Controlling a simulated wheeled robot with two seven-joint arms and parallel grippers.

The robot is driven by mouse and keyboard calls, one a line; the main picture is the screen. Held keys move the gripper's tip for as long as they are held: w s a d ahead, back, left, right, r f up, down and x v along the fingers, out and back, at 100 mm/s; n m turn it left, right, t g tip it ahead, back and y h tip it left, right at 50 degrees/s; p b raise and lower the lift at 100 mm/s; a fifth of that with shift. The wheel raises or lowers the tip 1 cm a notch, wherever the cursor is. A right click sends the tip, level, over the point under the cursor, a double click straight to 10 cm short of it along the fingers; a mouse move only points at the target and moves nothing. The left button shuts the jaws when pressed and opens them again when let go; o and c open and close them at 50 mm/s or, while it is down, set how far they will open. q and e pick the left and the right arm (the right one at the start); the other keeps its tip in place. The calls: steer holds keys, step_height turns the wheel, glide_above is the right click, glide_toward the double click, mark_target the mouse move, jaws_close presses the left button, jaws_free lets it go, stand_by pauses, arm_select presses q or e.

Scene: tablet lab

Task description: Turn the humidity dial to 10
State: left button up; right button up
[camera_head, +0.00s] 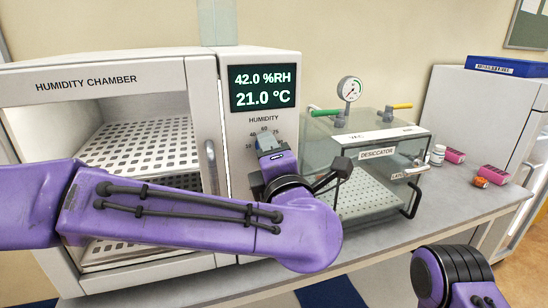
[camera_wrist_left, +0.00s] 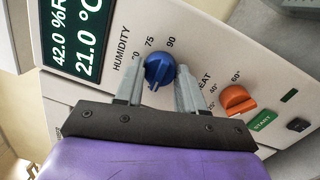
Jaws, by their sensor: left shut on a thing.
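The humidity chamber (camera_head: 86,84) stands at the left in the head view. Its display (camera_head: 262,88) reads 42.0 %RH and 21.0 °C. The blue humidity dial (camera_wrist_left: 159,70) sits on the panel below the display, with numbers such as 75 and 90 around it. My left gripper (camera_wrist_left: 159,86) is shut on the dial, one finger on each side. In the head view my left gripper (camera_head: 272,150) covers most of the dial. The dial's pointer setting cannot be read clearly. My right gripper is out of view; only part of my right arm shows at the bottom right.
In the left wrist view an orange heat dial (camera_wrist_left: 239,100) and a green START button (camera_wrist_left: 262,123) sit beside the humidity dial. A glass desiccator (camera_head: 365,190) stands right of the chamber.

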arm_select(q)
steer(key=o, duration=1)
steer(key=shift+o, duration=0.2)
steer(key=r+b+v, duration=0.1)
steer(key=b+v, duration=0.2)
steer(key=v, duration=0.7)
steer(key=shift+s+f, duration=0.25)
steer(key=shift+f, duration=0.25)
steer(key=shift+d, duration=0.1)
